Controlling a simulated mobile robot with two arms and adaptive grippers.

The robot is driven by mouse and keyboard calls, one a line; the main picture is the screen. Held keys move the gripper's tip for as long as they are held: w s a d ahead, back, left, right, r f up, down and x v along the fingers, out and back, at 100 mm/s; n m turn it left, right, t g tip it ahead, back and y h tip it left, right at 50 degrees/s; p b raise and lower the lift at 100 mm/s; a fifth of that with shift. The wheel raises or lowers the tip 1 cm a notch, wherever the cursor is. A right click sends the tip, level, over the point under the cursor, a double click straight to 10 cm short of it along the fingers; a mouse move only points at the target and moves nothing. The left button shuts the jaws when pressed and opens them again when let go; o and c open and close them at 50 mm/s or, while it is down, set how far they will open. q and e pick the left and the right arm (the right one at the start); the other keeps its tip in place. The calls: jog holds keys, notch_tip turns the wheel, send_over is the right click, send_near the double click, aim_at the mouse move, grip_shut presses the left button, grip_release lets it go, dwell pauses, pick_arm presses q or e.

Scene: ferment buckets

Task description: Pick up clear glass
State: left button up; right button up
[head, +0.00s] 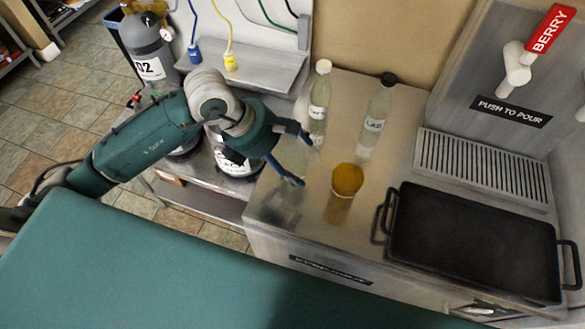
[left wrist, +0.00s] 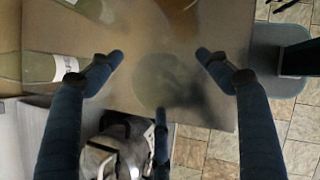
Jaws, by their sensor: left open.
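The clear glass (left wrist: 160,82) shows in the left wrist view as a faint see-through round shape, between the lines of my fingers. In the head view the clear glass (head: 292,158) is only a faint outline on the steel counter, partly hidden by my gripper. My left gripper (head: 304,161) reaches over the counter's left part with its fingers spread. In the left wrist view the fingers of my left gripper (left wrist: 160,57) are wide apart, one on each side of the glass; contact is not visible. My right gripper is not in view.
An orange-filled glass (head: 347,180) stands just right of my gripper. Two labelled bottles, a white-capped one (head: 319,97) and a dark-capped one (head: 376,112), stand behind. A black tray (head: 472,240) and drip grate (head: 480,165) fill the right side. The steel counter (head: 300,235) is clear in front.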

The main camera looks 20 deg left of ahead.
pick_arm(q)
jog(key=shift+w+d+f, duration=0.15)
jog(key=shift+d+f, duration=0.05)
jog(key=shift+f, duration=0.15)
jog(key=c, duration=1.7)
jog(key=shift+r, duration=0.1)
